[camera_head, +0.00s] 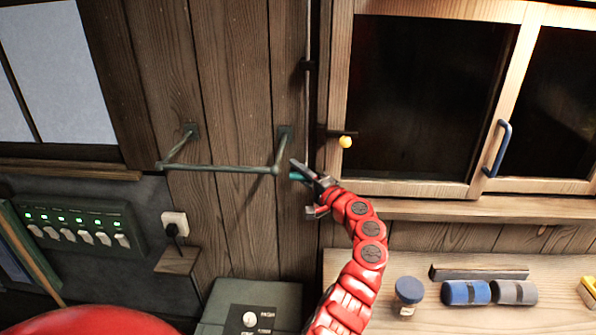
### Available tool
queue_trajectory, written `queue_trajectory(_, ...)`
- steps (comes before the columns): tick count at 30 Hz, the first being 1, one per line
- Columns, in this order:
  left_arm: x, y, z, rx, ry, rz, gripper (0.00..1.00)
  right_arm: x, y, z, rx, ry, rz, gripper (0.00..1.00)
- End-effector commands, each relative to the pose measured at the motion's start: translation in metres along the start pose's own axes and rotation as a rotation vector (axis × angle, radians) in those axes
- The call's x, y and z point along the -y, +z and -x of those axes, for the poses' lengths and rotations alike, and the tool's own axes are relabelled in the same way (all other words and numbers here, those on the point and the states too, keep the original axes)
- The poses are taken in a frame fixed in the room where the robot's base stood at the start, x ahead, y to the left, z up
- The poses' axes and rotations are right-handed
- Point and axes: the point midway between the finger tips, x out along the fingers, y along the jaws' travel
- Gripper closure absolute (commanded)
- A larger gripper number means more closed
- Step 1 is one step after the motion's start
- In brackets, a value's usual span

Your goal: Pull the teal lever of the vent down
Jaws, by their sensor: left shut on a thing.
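The teal lever (297,177) shows as a small teal piece at the jaws of my left gripper (304,178), near the middle of the head view. My left gripper is shut on it, and the fingers hide much of it. A thin vertical rod (308,110) runs along the wall just above the lever. How the lever joins the rod is hidden by the gripper. The vent itself cannot be made out. My right gripper is not in view.
A green rail (215,168) sticks out of the wall left of the gripper.

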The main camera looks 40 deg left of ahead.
Motion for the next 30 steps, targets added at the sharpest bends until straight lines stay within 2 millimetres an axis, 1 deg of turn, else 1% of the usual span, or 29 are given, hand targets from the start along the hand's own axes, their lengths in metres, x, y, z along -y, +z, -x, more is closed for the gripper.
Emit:
queue_trajectory(15, -0.003, 0.0, 0.001, 0.0, 0.002, -0.001, 1.0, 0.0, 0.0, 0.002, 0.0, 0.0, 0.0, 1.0)
queue_trajectory(17, -0.007, 0.001, 0.001, 0.0, 0.002, -0.001, 1.0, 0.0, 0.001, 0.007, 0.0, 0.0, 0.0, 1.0)
queue_trajectory(25, -0.048, 0.006, 0.007, -0.001, 0.002, -0.002, 1.0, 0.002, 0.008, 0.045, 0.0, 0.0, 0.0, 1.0)
queue_trajectory(27, -0.051, 0.007, 0.008, -0.001, 0.002, -0.001, 1.0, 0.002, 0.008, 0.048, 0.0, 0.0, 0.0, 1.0)
queue_trajectory(30, -0.048, 0.006, 0.007, -0.001, 0.002, -0.001, 1.0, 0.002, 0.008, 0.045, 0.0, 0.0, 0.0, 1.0)
